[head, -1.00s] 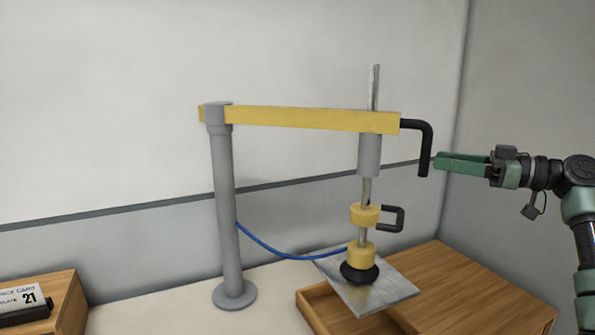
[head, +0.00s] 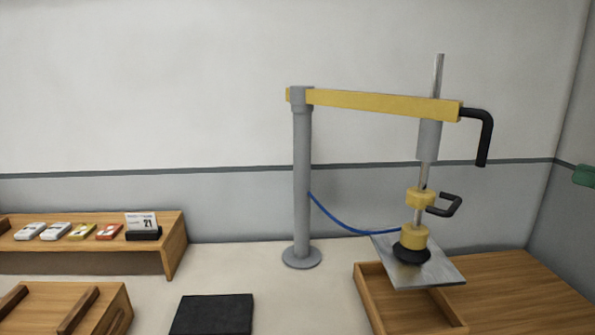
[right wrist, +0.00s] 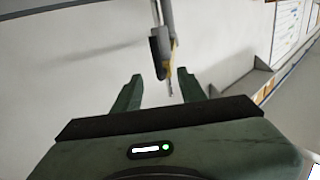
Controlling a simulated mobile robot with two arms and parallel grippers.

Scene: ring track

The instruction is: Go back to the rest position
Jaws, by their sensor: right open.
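My right gripper (right wrist: 160,74) is open and empty in the right wrist view, its two green fingers apart. In the head view only a green tip of it (head: 584,175) shows at the right edge, clear of the lifting arm. My left gripper is out of view. The yellow lifting arm (head: 385,103) with its black handle (head: 486,135) stands on a grey post (head: 302,180). Its black suction cup (head: 411,254) sits on a metal plate (head: 440,275) over a wooden tray (head: 375,300). I cannot tell whether the plate touches the tray.
A wooden rack (head: 175,250) with several small packs and a card marked 21 (head: 141,222) stands at the left. A wooden box (head: 45,305) and a dark mat (head: 213,314) are in front. A blue hose (head: 345,222) hangs between post and cup.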

